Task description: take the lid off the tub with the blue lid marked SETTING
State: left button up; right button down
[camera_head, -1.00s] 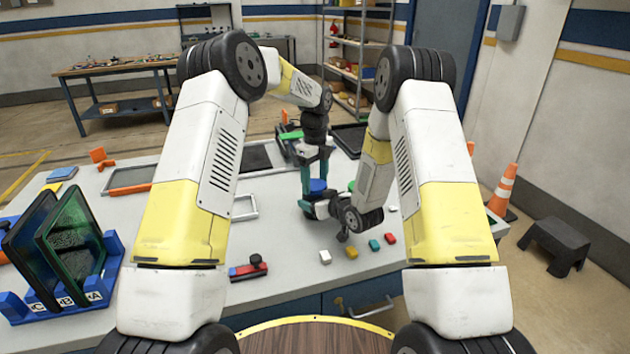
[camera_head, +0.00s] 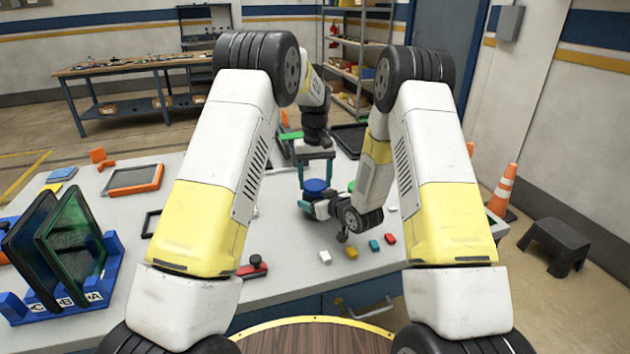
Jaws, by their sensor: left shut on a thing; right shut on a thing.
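The blue lid (camera_head: 315,186) is on the table's middle, between the teal fingers of my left gripper (camera_head: 315,180), which comes down from above and is shut on it. Any marking on the lid is too small to read. My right gripper (camera_head: 318,208) lies low beside the tub under the lid and is shut on it. The tub's body is mostly hidden by the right gripper, so I cannot tell whether lid and tub are apart.
A green lid (camera_head: 351,186) shows just right of the blue one, partly behind my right arm. White, yellow, teal and red blocks (camera_head: 351,253) lie in front. A rack with dark panels (camera_head: 75,240) stands at left, an orange-edged tray (camera_head: 133,180) behind it.

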aim_at(315, 184)
pick_arm(q)
jog(key=n, duration=1.1)
jog(key=shift+n, duration=0.4)
jog(key=n, duration=0.3)
jog(key=shift+r+n, duration=0.1)
jog(key=shift+n, duration=0.2)
jog(key=shift+w, duration=0.1)
jog(key=shift+r, duration=0.15)
jog(key=shift+r, duration=0.95)
jog(key=shift+r, duration=0.1)
jog(key=shift+r, duration=1.9)
pick_arm(e)
jog(key=shift+c, duration=0.6)
grip_release()
